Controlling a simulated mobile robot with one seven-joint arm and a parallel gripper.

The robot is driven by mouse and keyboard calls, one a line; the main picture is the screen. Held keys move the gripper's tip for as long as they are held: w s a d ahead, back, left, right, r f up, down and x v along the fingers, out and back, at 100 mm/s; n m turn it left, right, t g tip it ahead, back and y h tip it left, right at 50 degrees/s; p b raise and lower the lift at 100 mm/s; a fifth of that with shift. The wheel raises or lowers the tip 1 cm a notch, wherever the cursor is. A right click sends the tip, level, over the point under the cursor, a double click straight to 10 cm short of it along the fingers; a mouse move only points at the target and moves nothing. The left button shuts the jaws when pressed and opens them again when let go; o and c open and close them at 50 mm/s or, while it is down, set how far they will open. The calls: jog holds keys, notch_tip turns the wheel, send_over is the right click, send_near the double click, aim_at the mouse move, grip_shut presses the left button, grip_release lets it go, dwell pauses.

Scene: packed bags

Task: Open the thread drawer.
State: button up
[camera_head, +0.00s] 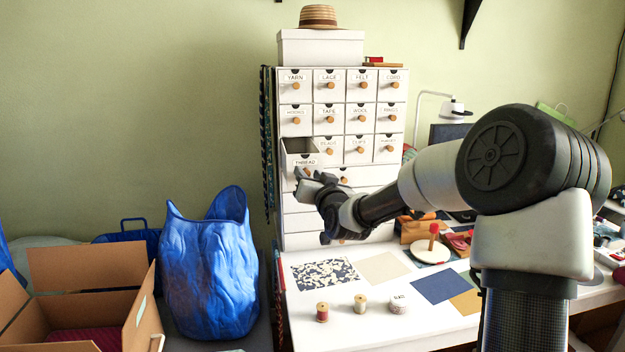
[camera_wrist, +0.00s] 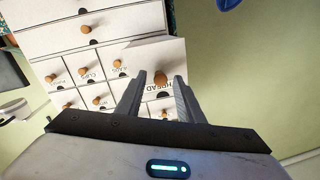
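The thread drawer (camera_head: 306,160) is in the left column of the white drawer cabinet (camera_head: 393,177). It stands pulled out, and its dark inside shows behind the labelled front. In the wrist view the drawer front (camera_wrist: 172,58) and its upside-down THREAD label are visible. Its orange-brown wooden knob (camera_wrist: 160,78) appears between the two fingers. My gripper (camera_head: 303,174) is in front of the drawer, and in the wrist view my gripper (camera_wrist: 161,80) is open, with gaps on both sides of the knob. In the head view the gripper partly hides the knob.
Other small labelled drawers (camera_head: 330,82) look shut. The white table (camera_head: 340,331) below holds spools and fabric squares. A blue bag (camera_head: 208,270) and an open cardboard box (camera_head: 85,268) stand at the left. A straw hat (camera_head: 318,15) sits on a white box atop the cabinet.

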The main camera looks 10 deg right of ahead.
jog(key=s+d+p, duration=0.1)
jog(key=s+d, duration=0.1)
jog(key=s, duration=1.5)
jog(key=shift+p, duration=0.3)
jog(key=shift+s, duration=0.1)
